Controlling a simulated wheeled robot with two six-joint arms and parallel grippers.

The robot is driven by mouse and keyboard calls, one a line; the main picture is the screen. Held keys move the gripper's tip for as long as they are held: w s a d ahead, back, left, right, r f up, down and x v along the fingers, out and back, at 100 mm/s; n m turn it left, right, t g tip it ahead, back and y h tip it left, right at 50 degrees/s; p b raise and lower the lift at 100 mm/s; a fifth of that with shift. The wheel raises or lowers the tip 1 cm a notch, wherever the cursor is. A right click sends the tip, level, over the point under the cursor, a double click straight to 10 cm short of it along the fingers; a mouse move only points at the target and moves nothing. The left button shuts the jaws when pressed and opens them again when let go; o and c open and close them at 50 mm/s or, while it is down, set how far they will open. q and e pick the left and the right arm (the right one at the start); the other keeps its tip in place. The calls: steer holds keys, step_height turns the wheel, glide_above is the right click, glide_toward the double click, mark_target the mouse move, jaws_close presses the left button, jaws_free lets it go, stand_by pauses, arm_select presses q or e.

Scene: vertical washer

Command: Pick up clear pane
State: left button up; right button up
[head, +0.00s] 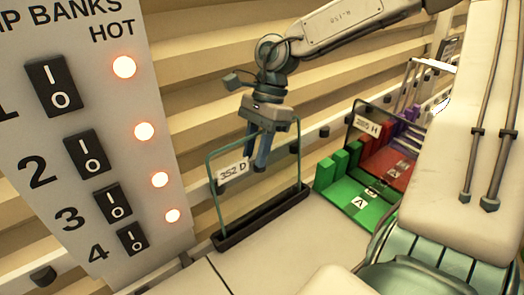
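A clear pane (228,196) with a thin green edge and a white label reading "352 D" stands upright in a long black base (262,219) on the pale surface. My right gripper (261,163) points down at the top of this pane, and its fingers overlap the pane's upper part in the head view. I cannot tell whether the fingers touch the pane or whether they are closed on it. My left gripper is not in view.
A control panel (95,140) with numbered switches and lit red lamps stands on the left. To the right is a rack with green (350,199), red (388,165) and purple sections, holding another labelled pane (367,127). Slatted wall lies behind.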

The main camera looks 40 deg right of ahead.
jaws_close()
stand_by(1.4)
